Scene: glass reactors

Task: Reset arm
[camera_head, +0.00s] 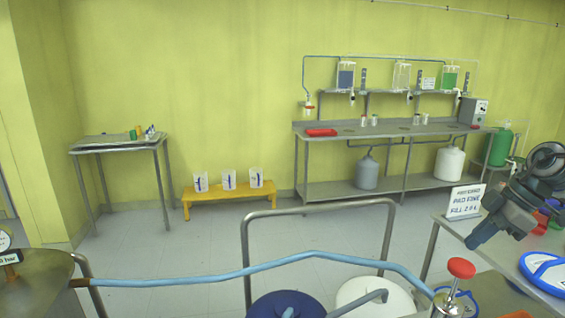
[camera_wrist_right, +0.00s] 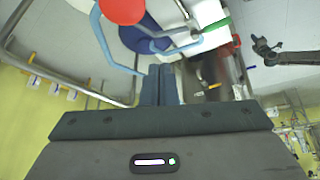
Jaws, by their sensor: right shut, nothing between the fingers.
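My right gripper (camera_head: 481,236) is at the right of the head view, above the near edge of the steel table on the right. Its fingers are closed together and hold nothing. In the right wrist view the two dark fingers (camera_wrist_right: 160,85) lie side by side, with no thing between them. My left gripper does not show in the head view.
A red knob (camera_head: 461,268) stands on a fitting near my right gripper. A blue hose (camera_head: 240,273) crosses the foreground, by a metal rail (camera_head: 318,206). A white sign (camera_head: 465,202) and blue lid (camera_head: 546,270) are on the right table.

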